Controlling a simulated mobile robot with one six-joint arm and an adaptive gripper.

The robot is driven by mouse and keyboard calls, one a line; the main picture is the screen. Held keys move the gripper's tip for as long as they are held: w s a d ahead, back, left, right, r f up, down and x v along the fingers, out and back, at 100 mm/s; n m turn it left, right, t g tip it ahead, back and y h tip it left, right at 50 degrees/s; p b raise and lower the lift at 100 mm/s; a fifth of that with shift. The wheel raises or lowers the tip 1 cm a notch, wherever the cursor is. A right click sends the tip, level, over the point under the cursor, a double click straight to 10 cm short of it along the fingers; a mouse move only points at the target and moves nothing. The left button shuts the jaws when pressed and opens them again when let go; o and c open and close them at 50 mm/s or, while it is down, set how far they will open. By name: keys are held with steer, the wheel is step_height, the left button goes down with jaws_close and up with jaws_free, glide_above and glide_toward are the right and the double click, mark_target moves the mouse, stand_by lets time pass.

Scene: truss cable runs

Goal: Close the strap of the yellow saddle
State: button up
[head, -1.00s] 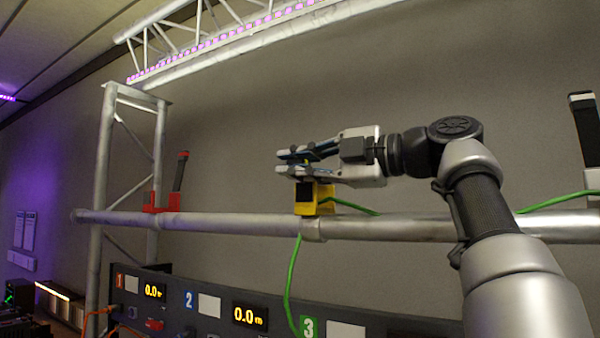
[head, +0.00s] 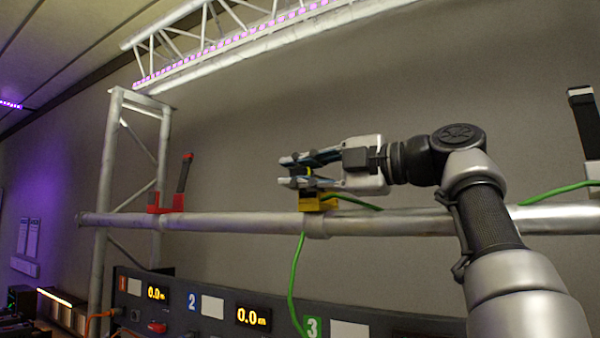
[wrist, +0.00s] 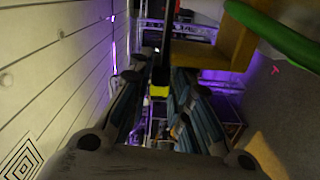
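The yellow saddle (head: 318,203) sits on the horizontal truss tube, with the green cable (head: 347,200) at it. My gripper (head: 283,171) is just above the saddle, pointing left, its fingers apart. In the wrist view, a dark strap with a yellow end (wrist: 160,91) shows between the two fingers (wrist: 157,108), with gaps on both sides. A bit of yellow also shows between the fingers in the head view. The saddle's yellow body (wrist: 232,52) and the green cable (wrist: 275,32) are at the upper right of the wrist view. The fingers hide part of the strap and the saddle's top.
The tube (head: 400,222) runs across the view. A red saddle (head: 166,203) with its strap standing up is on the left. Another upright dark strap (head: 585,120) is at the right edge. A numbered panel (head: 200,305) stands below the tube. The wall behind is bare.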

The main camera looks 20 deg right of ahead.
steer(key=o, duration=0.3)
steer(key=shift+w+d+f, duration=0.1)
steer(key=shift+w+f, duration=0.05)
steer(key=shift+o, duration=0.2)
steer(key=shift+s, duration=0.2)
steer(key=v, duration=1.1)
steer(key=shift+s+d, duration=0.3)
